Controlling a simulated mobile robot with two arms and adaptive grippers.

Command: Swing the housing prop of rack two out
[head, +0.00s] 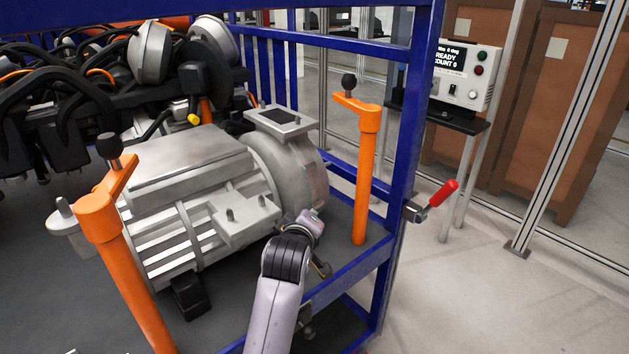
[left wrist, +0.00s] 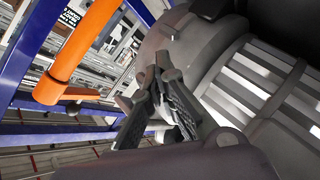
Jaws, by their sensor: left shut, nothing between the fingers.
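A grey ribbed motor housing (head: 195,190) lies in the blue-framed rack, its round flange end to the right. Two orange props with black ball knobs stand by it: a near-left prop (head: 125,280) and a right prop (head: 367,175). The short top arm of each ends at its knob. No label shows which is the housing prop of rack two. An orange prop (left wrist: 84,45) also shows in the left wrist view, left of my left gripper (left wrist: 160,68). That gripper is shut and empty before the housing, apart from the prop. My right gripper is not in view.
A blue rack post (head: 408,150) and rails stand at the right. A red-handled clamp (head: 442,194) sticks out from the post. Black cabling (head: 70,90) is heaped at the back left. A control box (head: 466,75) stands beyond. Floor at the lower right is clear.

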